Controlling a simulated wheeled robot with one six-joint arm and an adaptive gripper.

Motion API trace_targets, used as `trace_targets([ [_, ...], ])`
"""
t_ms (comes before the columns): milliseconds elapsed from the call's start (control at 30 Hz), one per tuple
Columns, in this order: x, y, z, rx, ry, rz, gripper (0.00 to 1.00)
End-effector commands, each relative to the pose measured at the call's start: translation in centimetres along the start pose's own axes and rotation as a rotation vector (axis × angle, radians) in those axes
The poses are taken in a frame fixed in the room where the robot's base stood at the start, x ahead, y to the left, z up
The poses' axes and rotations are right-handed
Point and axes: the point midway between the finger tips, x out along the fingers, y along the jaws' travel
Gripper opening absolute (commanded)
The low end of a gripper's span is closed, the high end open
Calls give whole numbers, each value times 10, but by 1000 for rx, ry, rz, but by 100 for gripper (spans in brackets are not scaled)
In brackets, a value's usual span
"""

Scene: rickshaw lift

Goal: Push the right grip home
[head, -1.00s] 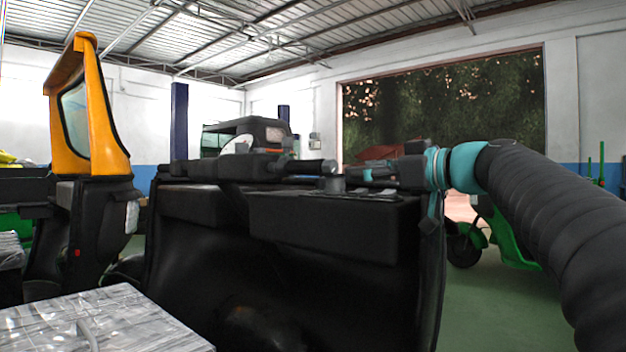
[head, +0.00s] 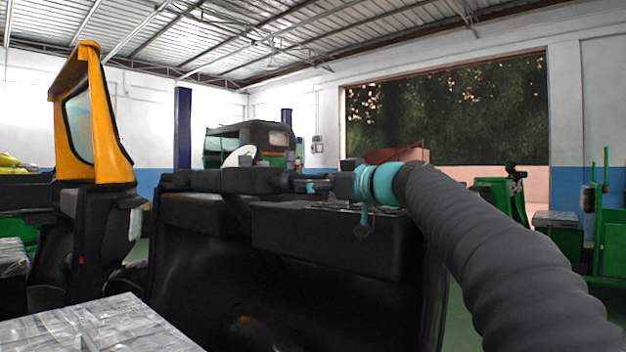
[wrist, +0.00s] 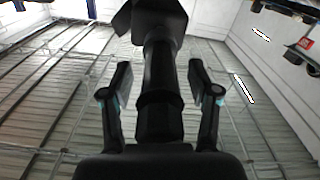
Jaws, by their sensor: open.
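The right grip (wrist: 160,75) is a black cylinder in the wrist view. It runs from a wider dark block (wrist: 155,18) at the top down toward my palm. My gripper (wrist: 158,80) is open, with one finger on each side of the grip and a visible gap at both sides. The grip's near end meets or nearly meets the palm; I cannot tell whether they touch. In the head view my gripper (head: 305,184) lies level with the handlebar, right of the dark handlebar block (head: 250,180). The grip is mostly hidden there.
The dark rickshaw body (head: 320,238) stands just below my gripper. A yellow-framed windscreen (head: 92,120) stands at left, and a silver-wrapped box (head: 100,325) at lower left. Green vehicles (head: 610,235) stand at the far right. Open air lies above the handlebar.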

Motion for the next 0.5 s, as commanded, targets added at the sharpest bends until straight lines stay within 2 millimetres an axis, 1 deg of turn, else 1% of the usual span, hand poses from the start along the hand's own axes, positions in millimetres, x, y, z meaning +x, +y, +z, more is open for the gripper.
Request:
trace_targets([
  [100,5,0,0,0,0,-1,61],
  [333,5,0,0,0,-1,-1,61],
  [367,5,0,0,0,-1,-1,58],
  [400,5,0,0,0,-1,-1,48],
  [467,5,0,0,0,-1,-1,33],
  [500,5,0,0,0,-1,-1,23],
])
